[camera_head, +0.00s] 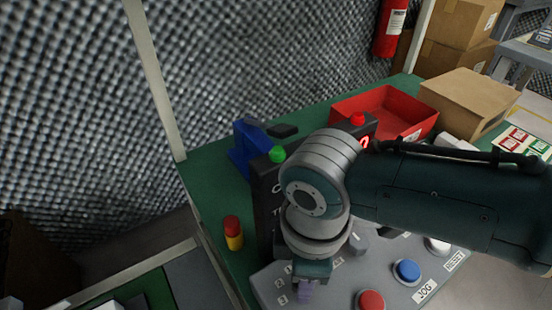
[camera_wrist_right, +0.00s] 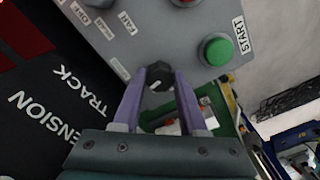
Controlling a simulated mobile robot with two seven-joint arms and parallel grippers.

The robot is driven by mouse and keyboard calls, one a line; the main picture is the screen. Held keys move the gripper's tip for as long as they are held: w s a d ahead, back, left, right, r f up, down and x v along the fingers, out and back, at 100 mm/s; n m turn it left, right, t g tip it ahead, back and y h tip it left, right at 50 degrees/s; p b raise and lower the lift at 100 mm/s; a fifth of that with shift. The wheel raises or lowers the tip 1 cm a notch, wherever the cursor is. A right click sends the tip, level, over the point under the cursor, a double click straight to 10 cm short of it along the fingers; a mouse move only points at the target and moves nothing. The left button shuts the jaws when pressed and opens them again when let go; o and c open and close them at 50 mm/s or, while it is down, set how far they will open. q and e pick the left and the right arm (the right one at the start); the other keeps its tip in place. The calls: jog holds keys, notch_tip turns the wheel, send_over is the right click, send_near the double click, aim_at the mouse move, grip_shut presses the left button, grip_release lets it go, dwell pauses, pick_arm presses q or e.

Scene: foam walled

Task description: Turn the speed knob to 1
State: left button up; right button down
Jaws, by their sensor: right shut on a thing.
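The grey control panel (camera_head: 335,290) is at the bottom of the head view, and part of it shows in the right wrist view (camera_wrist_right: 160,30). My right gripper (camera_head: 305,288) points down at the panel, where small number labels surround its fingertips. In the right wrist view its purple fingers (camera_wrist_right: 160,78) are shut on a dark knob, the speed knob (camera_wrist_right: 158,72), one finger on each side. The knob is hidden by the gripper in the head view. I cannot tell which number it points to. My left gripper is not in view.
A red button (camera_head: 371,301), a blue button (camera_head: 407,271) and a white button (camera_head: 437,246) sit right of my gripper. A green START button (camera_wrist_right: 215,50) is close by in the wrist view. A red-yellow cylinder (camera_head: 233,233) and a red bin (camera_head: 390,108) stand on the green table.

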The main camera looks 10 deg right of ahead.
jog(key=shift+m, duration=0.6)
jog(key=shift+p, duration=0.3)
jog(key=shift+c, duration=2.2)
grip_release()
notch_tip(320, 180, up, 10)
jog(key=p, duration=0.4)
jog(key=shift+p, duration=0.4)
